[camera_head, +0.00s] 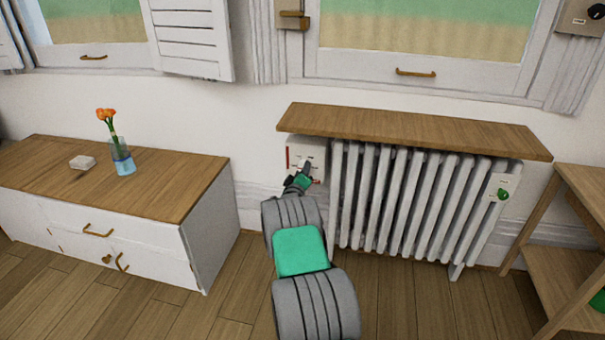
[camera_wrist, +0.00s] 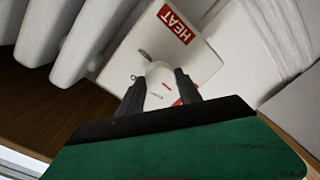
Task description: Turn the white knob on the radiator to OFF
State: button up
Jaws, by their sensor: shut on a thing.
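The radiator (camera_head: 408,200) stands under a wooden shelf in the head view. A white plate (camera_head: 293,152) is at its left end, with the white knob on it largely hidden by my gripper (camera_head: 302,176). In the wrist view the plate (camera_wrist: 205,65) carries a red label reading HEAT. The white knob (camera_wrist: 160,82), with a small red mark, sits between the two dark fingers of my gripper (camera_wrist: 159,80), which is shut on it. Other lettering on the plate is too small or covered to read, so the setting the knob points to cannot be told.
A green knob (camera_head: 503,194) with a small label is on the radiator's right end. The wooden shelf (camera_head: 410,128) juts out above the plate. A cabinet (camera_head: 110,190) with a flower vase (camera_head: 122,160) stands left; a wooden stand (camera_head: 570,230) stands right. The floor between is clear.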

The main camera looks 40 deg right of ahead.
jog(key=shift+r+n, duration=0.1)
jog(key=shift+n, duration=1.4)
jog(key=o, duration=1.4)
jog(key=shift+c, duration=0.2)
jog(key=shift+a, duration=0.1)
jog(key=p+v, duration=0.2)
jog(key=v, duration=0.5)
jog(key=shift+s+a, duration=0.15)
jog(key=shift+a, duration=0.1)
